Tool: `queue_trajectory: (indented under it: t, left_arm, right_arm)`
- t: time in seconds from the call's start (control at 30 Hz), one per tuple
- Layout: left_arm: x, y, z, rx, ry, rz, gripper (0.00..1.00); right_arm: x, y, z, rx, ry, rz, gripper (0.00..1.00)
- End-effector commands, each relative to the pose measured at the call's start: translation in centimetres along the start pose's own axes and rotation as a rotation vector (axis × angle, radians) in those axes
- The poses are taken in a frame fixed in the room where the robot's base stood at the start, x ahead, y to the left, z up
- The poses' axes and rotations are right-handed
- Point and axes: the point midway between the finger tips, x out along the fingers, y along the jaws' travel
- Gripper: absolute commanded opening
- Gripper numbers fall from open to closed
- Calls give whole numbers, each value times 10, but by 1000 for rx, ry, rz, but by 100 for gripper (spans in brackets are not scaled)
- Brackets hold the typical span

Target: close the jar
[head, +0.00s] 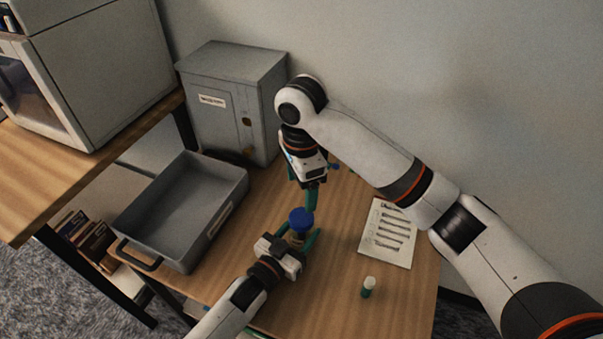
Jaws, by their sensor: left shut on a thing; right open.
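A jar (296,237) with a dark yellowish body stands on the wooden table, between the teal fingers of my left gripper (298,236). My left gripper is shut on the jar from the front. A blue lid (300,218) is on top of the jar; I cannot tell how tightly it sits. My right gripper (302,193) is open and points down just above and behind the lid, with nothing seen between its fingers. The fingers hide part of the jar.
A grey tray (232,214) with a handle is left of the jar. A grey metal box (222,125) stands behind it. A printed sheet (389,250) and a small green tube with a white cap (367,290) lie right. Bare table lies between the jar and sheet.

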Motion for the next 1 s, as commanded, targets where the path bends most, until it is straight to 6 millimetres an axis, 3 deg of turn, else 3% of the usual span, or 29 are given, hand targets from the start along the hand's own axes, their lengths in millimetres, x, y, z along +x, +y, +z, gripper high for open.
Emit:
queue_trajectory:
  t: [0.2, 0.57, 0.6, 0.73, 1.0]
  left_arm:
    - [0, 0, 0, 1, 0, 0, 0]
    - [0, 0, 0, 1, 0, 0, 0]
    - [0, 0, 0, 1, 0, 0, 59]
    - [0, 0, 0, 0, 0, 0, 79]
    - [-1, 0, 0, 0, 0, 0, 79]
  right_arm:
    - [-25, 0, 1, 0, -1, 1, 75]
    - [-28, 0, 0, 0, 0, -1, 75]
    - [-28, 0, 0, 0, 0, -1, 75]
    - [-28, 0, 0, 0, 0, -1, 75]
    - [-28, 0, 0, 0, 1, -1, 75]
